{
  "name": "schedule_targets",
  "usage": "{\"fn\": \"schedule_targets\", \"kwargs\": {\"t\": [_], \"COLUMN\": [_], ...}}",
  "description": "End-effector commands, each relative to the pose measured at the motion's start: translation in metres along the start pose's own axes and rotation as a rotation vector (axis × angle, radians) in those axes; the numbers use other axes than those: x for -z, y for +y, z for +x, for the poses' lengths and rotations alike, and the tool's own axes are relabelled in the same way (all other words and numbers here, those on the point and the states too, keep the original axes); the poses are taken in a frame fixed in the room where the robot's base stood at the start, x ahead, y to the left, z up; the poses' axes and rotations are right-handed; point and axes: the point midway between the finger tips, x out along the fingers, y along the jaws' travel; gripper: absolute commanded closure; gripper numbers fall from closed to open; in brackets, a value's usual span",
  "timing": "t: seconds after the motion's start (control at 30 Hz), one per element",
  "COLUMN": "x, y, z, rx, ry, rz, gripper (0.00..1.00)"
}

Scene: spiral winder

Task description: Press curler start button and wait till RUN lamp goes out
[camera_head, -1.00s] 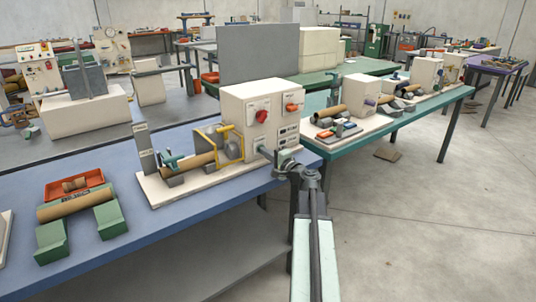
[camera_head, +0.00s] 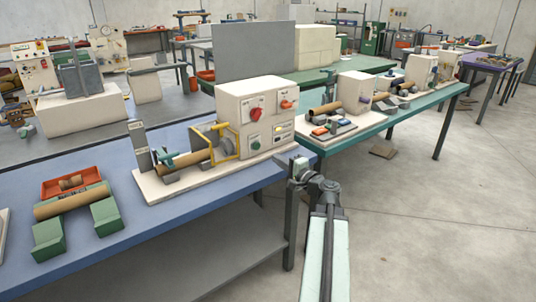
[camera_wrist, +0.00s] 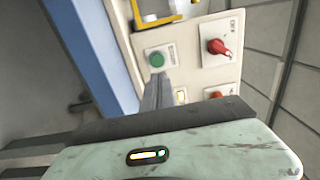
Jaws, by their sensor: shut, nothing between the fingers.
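The curler is a cream box (camera_head: 232,98) with a front panel on a white base plate. The green start button (camera_head: 256,144) is at the panel's lower left and also shows in the wrist view (camera_wrist: 156,60). A lamp to its right glows yellow (camera_head: 280,130), and part of it shows in the wrist view (camera_wrist: 181,96); its label is too small to read. My gripper (camera_head: 293,164) is shut and empty, in front of the panel's lower right and apart from the button. In the wrist view the closed fingers (camera_wrist: 160,82) point up towards the button.
A red knob (camera_head: 256,114) and an orange switch (camera_head: 287,104) are higher on the panel. A brown tube (camera_head: 194,159) lies before the yellow guard (camera_head: 224,148). Green blocks (camera_head: 48,237) and an orange tray (camera_head: 70,183) stand left. Open floor lies right.

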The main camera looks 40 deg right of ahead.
Motion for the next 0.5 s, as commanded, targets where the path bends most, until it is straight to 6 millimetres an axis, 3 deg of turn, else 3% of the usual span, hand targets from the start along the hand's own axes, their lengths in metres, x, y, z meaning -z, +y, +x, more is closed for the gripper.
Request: {"fn": "schedule_targets", "kwargs": {"t": [0.03,0.2,0.5], "x": [-0.001,0.0,0.001], "y": [0.0,0.0,0.0], "z": [-0.011,-0.026,-0.028], "rx": [0.0,0.0,0.0], "ry": [0.002,0.001,0.0], "rz": [0.0,0.0,0.0], "gripper": [1.0,1.0,1.0]}}
